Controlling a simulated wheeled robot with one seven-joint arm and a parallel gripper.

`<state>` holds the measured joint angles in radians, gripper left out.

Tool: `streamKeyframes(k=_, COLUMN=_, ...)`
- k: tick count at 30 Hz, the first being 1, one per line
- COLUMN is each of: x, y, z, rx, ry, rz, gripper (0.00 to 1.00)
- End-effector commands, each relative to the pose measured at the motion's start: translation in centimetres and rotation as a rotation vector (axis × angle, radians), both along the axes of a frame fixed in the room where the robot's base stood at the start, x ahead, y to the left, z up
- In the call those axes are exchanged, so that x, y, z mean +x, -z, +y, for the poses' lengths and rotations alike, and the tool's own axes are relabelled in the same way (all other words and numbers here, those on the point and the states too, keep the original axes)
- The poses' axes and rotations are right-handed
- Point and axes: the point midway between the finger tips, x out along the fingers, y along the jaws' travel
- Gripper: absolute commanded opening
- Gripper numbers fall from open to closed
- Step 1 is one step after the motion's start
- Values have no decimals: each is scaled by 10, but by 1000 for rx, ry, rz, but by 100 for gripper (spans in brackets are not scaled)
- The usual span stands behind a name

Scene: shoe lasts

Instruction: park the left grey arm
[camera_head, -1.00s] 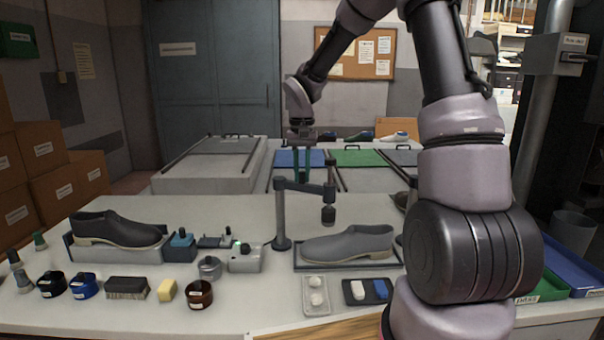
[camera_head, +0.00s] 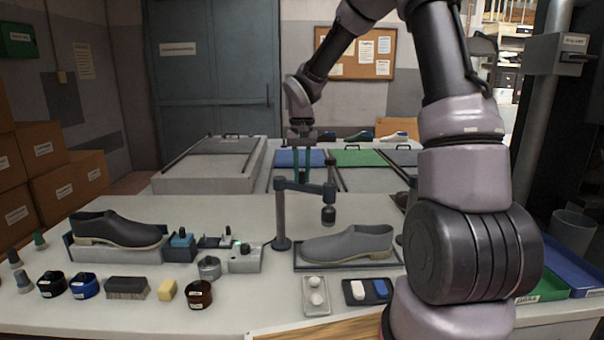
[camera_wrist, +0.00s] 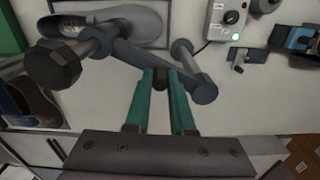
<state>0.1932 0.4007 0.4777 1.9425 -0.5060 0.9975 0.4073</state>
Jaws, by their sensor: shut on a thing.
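The left grey arm (camera_head: 305,187) is a dark grey bar on an upright post (camera_head: 282,218). My gripper (camera_head: 303,180), with teal fingers, comes down at the far side of the bar. In the wrist view the arm's bar (camera_wrist: 140,62) runs across the fingertips (camera_wrist: 165,75), which are closed on a small dark part of it. The exact grip is partly hidden by the fingers. A second grey post is mostly hidden behind my arm.
A dark shoe (camera_head: 115,230) stands on a grey block at the left. A grey control box (camera_head: 245,258) with a green light is left of the post. Jars, a brush (camera_head: 126,288) and trays line the front edge. Lidded bins (camera_head: 210,165) stand behind; the table between is clear.

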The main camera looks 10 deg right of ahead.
Motion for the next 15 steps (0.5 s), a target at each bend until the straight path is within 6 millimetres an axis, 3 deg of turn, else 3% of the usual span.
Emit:
streamKeyframes(k=8, x=-2, y=-1, z=3, rx=0, ry=46, rz=-2, gripper=0)
streamKeyframes(k=15, x=-11, y=-1, z=11, rx=-1, ry=190, rz=-3, gripper=0)
